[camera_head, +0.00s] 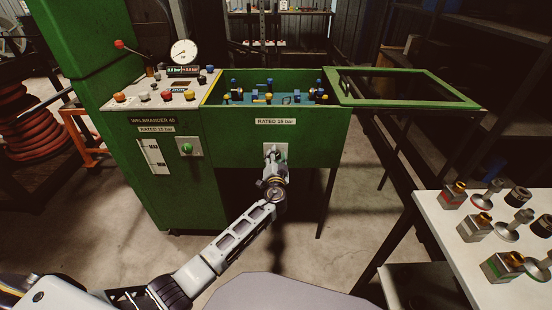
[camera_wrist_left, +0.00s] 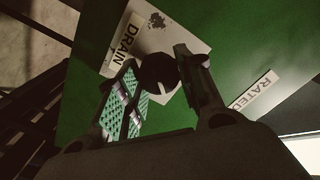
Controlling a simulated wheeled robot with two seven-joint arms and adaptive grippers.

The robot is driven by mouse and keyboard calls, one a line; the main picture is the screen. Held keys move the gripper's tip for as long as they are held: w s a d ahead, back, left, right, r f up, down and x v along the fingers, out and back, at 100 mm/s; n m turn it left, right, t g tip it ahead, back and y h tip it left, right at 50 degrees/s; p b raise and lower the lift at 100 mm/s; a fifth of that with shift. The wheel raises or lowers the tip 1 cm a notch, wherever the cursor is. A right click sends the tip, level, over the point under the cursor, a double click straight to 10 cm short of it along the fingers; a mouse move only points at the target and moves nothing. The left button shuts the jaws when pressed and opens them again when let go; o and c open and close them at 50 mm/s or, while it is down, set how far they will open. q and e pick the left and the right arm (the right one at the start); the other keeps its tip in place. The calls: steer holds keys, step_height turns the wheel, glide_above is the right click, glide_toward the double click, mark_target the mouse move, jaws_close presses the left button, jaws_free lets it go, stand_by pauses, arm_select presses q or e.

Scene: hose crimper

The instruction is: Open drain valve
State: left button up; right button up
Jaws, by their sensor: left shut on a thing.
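The drain valve is a black round knob (camera_wrist_left: 157,70) with a pale mark, on a light plate labelled DRAIN (camera_wrist_left: 165,35) in the left wrist view. In the head view the drain plate (camera_head: 277,149) is on the front of the green tub (camera_head: 235,152), below the RATED 15 bar label; my gripper hides the knob there. My left gripper (camera_head: 273,168) is in front of the plate. In the wrist view its fingers (camera_wrist_left: 161,84), one showing green padding, are on either side of the knob, shut on it. My right gripper is not in view.
Left of the tub is a green cabinet with a control panel (camera_head: 165,94), a pressure gauge (camera_head: 184,52) and a green knob (camera_head: 187,148). A framed lid (camera_head: 473,103) extends to the right. A white table (camera_head: 462,262) with several fittings stands at the lower right.

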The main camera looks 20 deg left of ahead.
arm_select(q)
steer(key=m, duration=0.3)
steer(key=shift+f+m, duration=0.1)
steer(key=shift+m, duration=0.6)
steer(key=m, duration=0.3)
steer(key=shift+m+p, duration=0.35)
steer(key=shift+m, duration=0.55)
steer(key=shift+d+f+m, duration=0.1)
steer(key=shift+m, duration=0.3)
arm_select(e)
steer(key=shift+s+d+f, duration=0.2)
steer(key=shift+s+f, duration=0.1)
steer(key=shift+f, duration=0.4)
